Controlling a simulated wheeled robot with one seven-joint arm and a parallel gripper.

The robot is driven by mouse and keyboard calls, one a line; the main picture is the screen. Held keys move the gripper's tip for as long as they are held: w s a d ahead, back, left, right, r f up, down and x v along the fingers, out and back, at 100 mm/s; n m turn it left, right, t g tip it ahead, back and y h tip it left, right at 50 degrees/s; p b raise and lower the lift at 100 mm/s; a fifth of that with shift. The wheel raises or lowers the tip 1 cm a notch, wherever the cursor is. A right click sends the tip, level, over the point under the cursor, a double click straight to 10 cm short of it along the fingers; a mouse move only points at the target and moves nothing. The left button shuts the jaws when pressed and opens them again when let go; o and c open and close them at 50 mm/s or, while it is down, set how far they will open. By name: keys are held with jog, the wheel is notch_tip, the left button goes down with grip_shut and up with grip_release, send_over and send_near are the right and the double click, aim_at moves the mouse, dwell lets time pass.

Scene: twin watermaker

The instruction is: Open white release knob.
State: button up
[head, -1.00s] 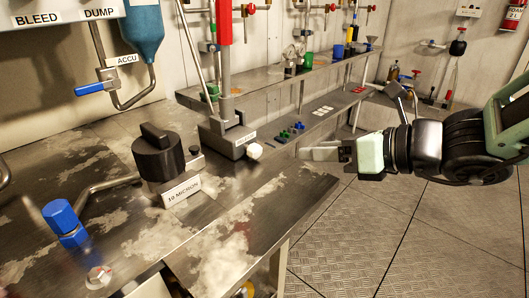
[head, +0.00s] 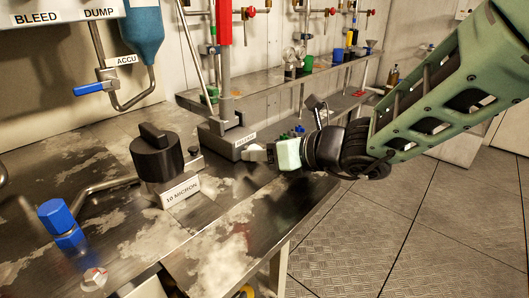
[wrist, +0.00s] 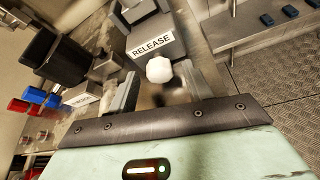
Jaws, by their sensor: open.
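The white release knob (head: 255,153) sticks out from the front of the grey block labelled RELEASE (head: 222,140) on the bench. My gripper (head: 271,156) is right at the knob, coming from the right. In the wrist view the white knob (wrist: 159,69) shows between the two open fingers of my gripper (wrist: 158,85), near their tips. The RELEASE label (wrist: 152,44) is just beyond it. I cannot tell whether either finger touches the knob.
A black 10 MICRON filter knob (head: 157,152) and a blue fitting (head: 61,222) stand left on the stained bench (head: 215,235). A red-handled lever (head: 224,30) rises from the release block. A shelf (head: 290,82) runs behind. Open floor lies at right.

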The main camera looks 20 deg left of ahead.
jog(key=c, duration=1)
